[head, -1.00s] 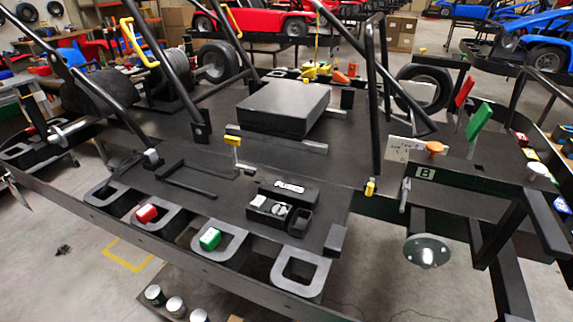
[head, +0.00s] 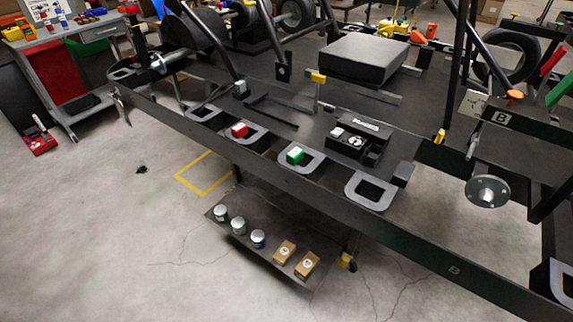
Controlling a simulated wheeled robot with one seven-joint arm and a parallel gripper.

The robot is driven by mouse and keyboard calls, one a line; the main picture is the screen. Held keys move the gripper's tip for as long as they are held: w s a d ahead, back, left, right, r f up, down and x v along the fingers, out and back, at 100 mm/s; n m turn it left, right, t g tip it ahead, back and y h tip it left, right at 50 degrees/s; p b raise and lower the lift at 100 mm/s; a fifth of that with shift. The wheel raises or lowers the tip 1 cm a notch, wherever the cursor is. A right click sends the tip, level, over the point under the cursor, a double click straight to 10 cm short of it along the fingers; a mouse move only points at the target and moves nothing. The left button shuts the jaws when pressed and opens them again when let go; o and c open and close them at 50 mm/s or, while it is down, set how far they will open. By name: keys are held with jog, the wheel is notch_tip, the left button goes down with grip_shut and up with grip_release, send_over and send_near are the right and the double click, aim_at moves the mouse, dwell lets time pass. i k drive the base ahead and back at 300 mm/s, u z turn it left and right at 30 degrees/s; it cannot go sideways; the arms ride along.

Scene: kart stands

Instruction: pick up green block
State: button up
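The green block (head: 295,155) sits in one of the grey square-holed holders (head: 311,162) along the near edge of the black kart stand (head: 330,190). A red block (head: 239,130) sits in the holder to its left. The holder to the right (head: 371,188) is empty. My gripper does not show in the head view.
A low shelf (head: 290,262) below the stand's edge bears several cans and two small cardboard boxes (head: 284,251). A grey and red workbench (head: 85,60) stands at the back left. Bare concrete floor (head: 110,240) is free in front of the stand.

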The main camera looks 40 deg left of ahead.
aim_at(295, 155)
jog(key=u, duration=2.65)
jog(key=k, duration=0.8)
jog(key=z, duration=0.9)
jog(key=i, duration=1)
jog(key=z, duration=0.05)
